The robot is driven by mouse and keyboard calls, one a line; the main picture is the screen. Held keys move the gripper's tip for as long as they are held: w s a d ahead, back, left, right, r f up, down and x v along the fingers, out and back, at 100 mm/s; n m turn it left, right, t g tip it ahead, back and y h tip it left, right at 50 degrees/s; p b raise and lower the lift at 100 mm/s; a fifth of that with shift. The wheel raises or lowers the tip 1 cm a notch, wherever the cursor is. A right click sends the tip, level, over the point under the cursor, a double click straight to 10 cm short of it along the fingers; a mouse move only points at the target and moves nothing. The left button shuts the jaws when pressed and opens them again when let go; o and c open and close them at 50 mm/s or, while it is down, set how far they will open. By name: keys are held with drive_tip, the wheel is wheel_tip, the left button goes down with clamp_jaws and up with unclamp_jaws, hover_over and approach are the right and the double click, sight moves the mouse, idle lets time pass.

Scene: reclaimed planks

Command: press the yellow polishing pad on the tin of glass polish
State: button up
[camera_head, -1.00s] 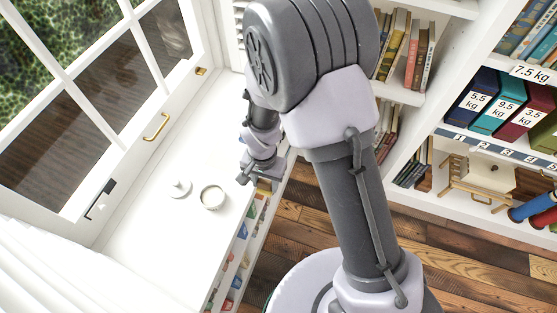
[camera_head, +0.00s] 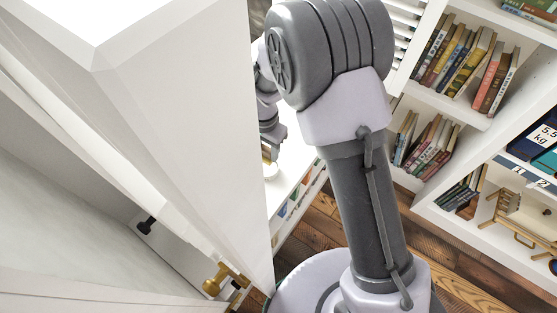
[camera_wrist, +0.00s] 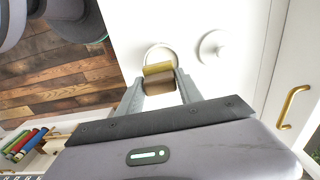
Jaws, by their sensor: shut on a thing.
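My gripper (camera_wrist: 160,88) is shut on the yellow polishing pad (camera_wrist: 158,69), a yellow face on a brown block, in the wrist view. The open tin of glass polish (camera_wrist: 149,54) shows as a pale round rim just beyond the pad. The pad overlaps the near part of the tin in the picture; I cannot tell whether they touch. A white round lid with a knob (camera_wrist: 212,47) lies on the white surface right of the tin.
A large white panel (camera_head: 190,110) fills the left of the head view. The white sill (camera_wrist: 240,70) around the tin is clear apart from the lid. A brass window handle (camera_wrist: 291,106) is at the right. Bookshelves (camera_head: 460,130) stand at the right of the head view.

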drive_tip(key=shift+a, duration=0.3)
drive_tip(key=shift+f, duration=0.15)
drive_tip(key=shift+w+d+f+b, duration=0.1)
drive_tip(key=shift+f+b, duration=0.65)
drive_tip(key=shift+f, duration=0.3)
drive_tip(key=shift+w+d+f+b, duration=0.1)
drive_tip(key=shift+f+b, duration=0.65)
drive_tip(key=shift+f, duration=0.25)
drive_tip(key=shift+s+d+f+b, duration=0.1)
drive_tip(key=shift+s+f+b, duration=0.05)
drive_tip(key=shift+f+b, duration=1.25)
idle(0.8)
drive_tip(key=shift+r, duration=0.25)
